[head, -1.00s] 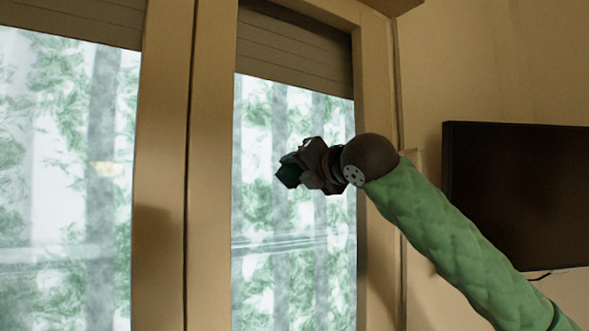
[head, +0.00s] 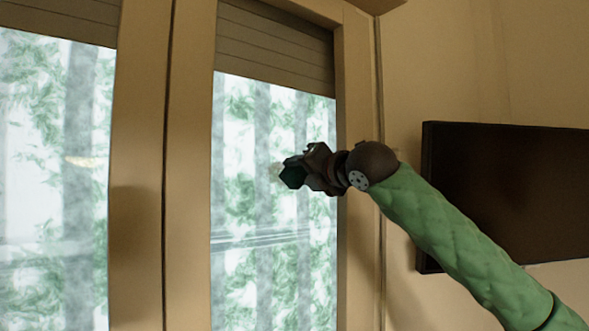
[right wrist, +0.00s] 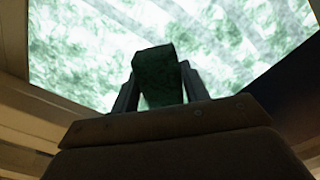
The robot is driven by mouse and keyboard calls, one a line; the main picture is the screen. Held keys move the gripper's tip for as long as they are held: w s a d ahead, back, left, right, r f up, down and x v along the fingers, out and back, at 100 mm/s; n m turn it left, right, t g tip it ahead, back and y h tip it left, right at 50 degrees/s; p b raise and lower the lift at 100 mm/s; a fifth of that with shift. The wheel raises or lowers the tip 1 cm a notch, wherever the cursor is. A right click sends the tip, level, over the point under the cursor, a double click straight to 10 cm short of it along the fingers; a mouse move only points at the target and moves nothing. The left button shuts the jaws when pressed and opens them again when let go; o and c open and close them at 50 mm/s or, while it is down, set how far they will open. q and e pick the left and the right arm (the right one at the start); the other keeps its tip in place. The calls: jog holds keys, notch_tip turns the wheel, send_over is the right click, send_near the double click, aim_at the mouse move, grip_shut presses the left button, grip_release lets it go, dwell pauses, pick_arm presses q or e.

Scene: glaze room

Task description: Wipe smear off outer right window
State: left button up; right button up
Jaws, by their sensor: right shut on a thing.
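The right window (head: 262,215) is a tall pane with blurry trees behind it. A faint pale yellowish smear (head: 276,170) shows on it, just left of my right gripper. My right gripper (head: 306,170) is in front of this pane and shut on a dark green block, perhaps a sponge (head: 290,176). In the right wrist view the block (right wrist: 158,75) stands up between the two fingers, with the bright pane behind it. I cannot tell whether the block touches the glass. My left gripper is not in view.
Another pane (head: 50,230) at the left has a yellowish smear (head: 85,161). A tan frame post (head: 188,200) divides the panes. A slatted shutter (head: 275,50) covers the right pane's top. A dark wall screen (head: 500,195) is close behind my right arm.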

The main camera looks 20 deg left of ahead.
aim_at(279, 170)
jog(key=shift+w+d+p, duration=0.35)
jog(key=shift+w+d, duration=0.2)
jog(key=shift+w, duration=0.2)
jog(key=shift+w+d+p, duration=0.35)
jog(key=shift+w+d, duration=0.2)
jog(key=shift+w, duration=0.2)
jog(key=shift+s+a, duration=0.1)
jog(key=shift+s+a+b, duration=0.2)
jog(key=shift+s+a, duration=0.85)
jog(key=shift+s, duration=0.35)
jog(key=shift+s+a+b, duration=0.15)
jog(key=shift+s+a, duration=0.9)
jog(key=shift+s, duration=0.35)
jog(key=shift+s+a+b, duration=0.2)
jog(key=shift+s+a, duration=0.85)
jog(key=shift+s, duration=0.35)
jog(key=shift+w+r+p, duration=0.15)
jog(key=shift+r+p, duration=0.2)
jog(key=shift+w+d+f, duration=0.15)
jog(key=shift+w+d, duration=0.95)
jog(key=shift+w, duration=0.3)
jog(key=shift+w+d, duration=1.1)
jog(key=shift+w, duration=0.3)
jog(key=shift+w, duration=0.1)
